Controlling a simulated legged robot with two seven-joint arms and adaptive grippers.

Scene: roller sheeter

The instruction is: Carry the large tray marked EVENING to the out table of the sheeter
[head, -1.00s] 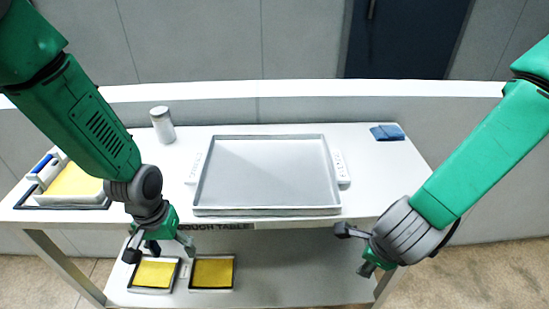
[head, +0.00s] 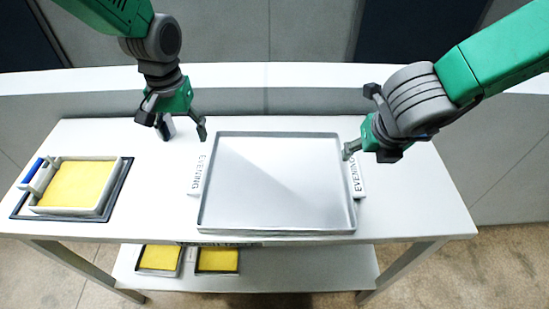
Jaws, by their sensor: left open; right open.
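The large grey tray (head: 275,228) lies flat and empty on the white table (head: 120,222). White side handles carry the word EVENING, one on the left (head: 196,180) and one on the right (head: 357,178). My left gripper (head: 180,132) is open above the table, up and to the left of the left handle, apart from it. My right gripper (head: 362,122) is open above the tray's far right corner, just beyond the right handle. The sheeter's out table is not identifiable in view.
A small tray with a yellow slab (head: 75,186) sits in a dark frame at the table's left end. Two more yellow-filled trays (head: 160,259) (head: 218,261) rest on the lower shelf. A low wall runs behind the table.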

